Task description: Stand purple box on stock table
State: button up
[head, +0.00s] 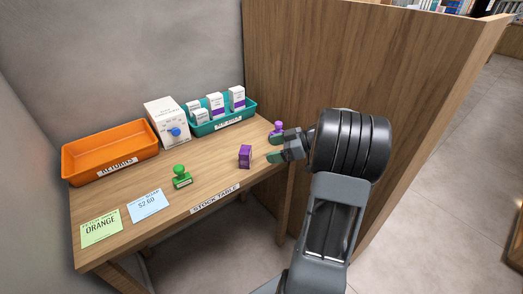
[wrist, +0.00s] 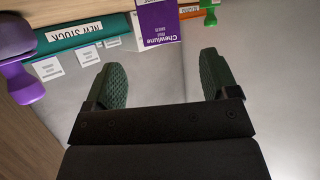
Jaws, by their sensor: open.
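The purple box (head: 245,156) is upright on the stock table (head: 217,178), near the front edge and towards the right. Its white lettering shows in the wrist view, where the box (wrist: 158,22) is at the top centre, beyond my fingertips. My gripper (head: 273,148) is open and empty, just right of the box in the head view. Its two dark green pads show apart in the wrist view (wrist: 162,75), with nothing between them. A small gap seems to separate the fingertips from the box.
A purple stamp (head: 278,127) stands close behind my gripper. A green stamp (head: 181,178) stands left of the box. A teal tray (head: 224,126) of cartons, a white dispenser box (head: 164,121) and an orange tray (head: 110,157) line the back. A wooden partition (head: 345,70) rises at right.

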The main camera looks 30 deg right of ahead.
jog(key=w+a+r+m+t+h, duration=0.3)
jog(key=w+r+m+t+h, duration=0.35)
jog(key=r+h, duration=0.4)
jog(key=s+a+f+m+g, duration=0.2)
jog(key=s+a+f+g, duration=0.4)
jog(key=s, duration=0.4)
jog(key=s+a+f+m+g, duration=0.2)
jog(key=s+a+f+g, duration=0.3)
jog(key=s+a, duration=0.4)
jog(key=shift+s+a+f+g, duration=0.2)
jog(key=shift+s+f+g, duration=0.25)
jog(key=shift+s, duration=0.25)
jog(key=shift+r, duration=0.15)
notch_tip(320, 180, up, 13)
jog(key=p, duration=1.2)
jog(key=shift+s+a+r+t, duration=0.15)
jog(key=shift+a+r+t, duration=0.05)
jog(key=shift+t, duration=0.1)
